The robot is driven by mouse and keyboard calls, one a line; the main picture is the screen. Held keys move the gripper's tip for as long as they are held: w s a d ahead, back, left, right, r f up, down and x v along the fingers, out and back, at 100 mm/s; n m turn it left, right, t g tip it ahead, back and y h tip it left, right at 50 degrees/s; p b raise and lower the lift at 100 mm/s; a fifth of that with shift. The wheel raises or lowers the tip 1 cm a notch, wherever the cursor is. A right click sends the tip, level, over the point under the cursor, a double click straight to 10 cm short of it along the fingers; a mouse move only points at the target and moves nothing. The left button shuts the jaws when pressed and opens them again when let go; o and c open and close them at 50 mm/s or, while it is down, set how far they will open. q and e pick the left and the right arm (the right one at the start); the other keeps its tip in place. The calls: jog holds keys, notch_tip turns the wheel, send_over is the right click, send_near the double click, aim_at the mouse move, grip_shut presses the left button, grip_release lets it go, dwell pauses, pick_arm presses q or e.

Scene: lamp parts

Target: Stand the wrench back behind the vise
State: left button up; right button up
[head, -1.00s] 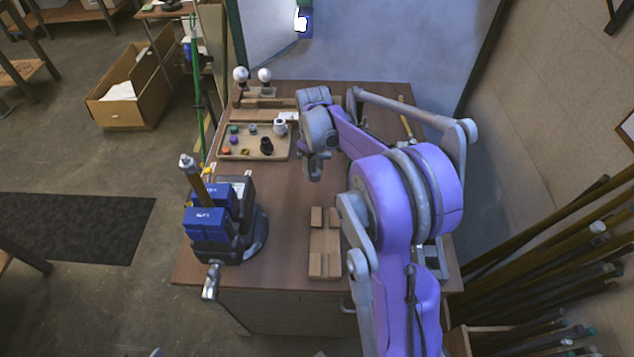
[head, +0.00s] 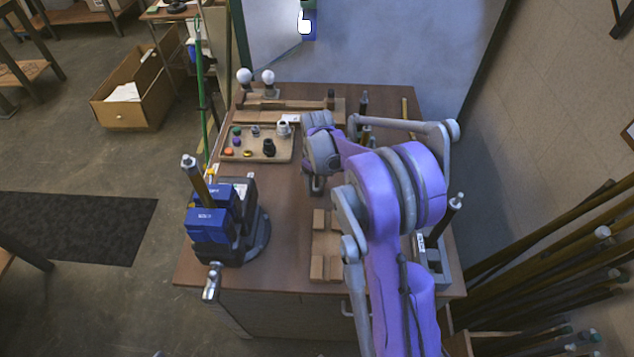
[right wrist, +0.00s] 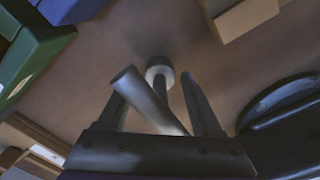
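The blue and dark grey vise (head: 212,226) stands at the left front of the bench, with a yellowish rod with a metal top (head: 194,176) upright in it. My right gripper (head: 316,184) is to the right of the vise, above the bench. In the right wrist view a grey metal tool, which looks like the wrench (right wrist: 146,98), lies between the dark fingers of my right gripper (right wrist: 160,112). Its bar slants, and a round end shows beyond it. My left gripper is out of view.
A wooden tray (head: 266,150) with small parts lies behind the vise. A notched wooden block (head: 325,245) lies right of it. A grey holder (head: 432,262) is at the right edge. Bare bench (head: 290,215) separates vise and block.

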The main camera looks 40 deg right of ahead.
jog(key=shift+o, duration=0.5)
jog(key=shift+r, duration=0.1)
jog(key=shift+r, duration=0.25)
notch_tip(320, 180, up, 11)
jog(key=shift+r+p, duration=0.15)
jog(key=shift+p, duration=0.3)
jog(key=shift+a+r, duration=0.2)
jog(key=shift+r, duration=0.05)
jog(key=s+a+r+m+t, duration=0.1)
jog(key=s+a+r+t, duration=0.15)
jog(key=s+a, duration=0.9)
jog(key=s+a+f+m+t, duration=0.1)
jog(key=s+a+f+t, duration=0.2)
jog(key=s+a+f, duration=0.2)
jog(key=s+a, duration=0.3)
jog(key=shift+d, duration=0.1)
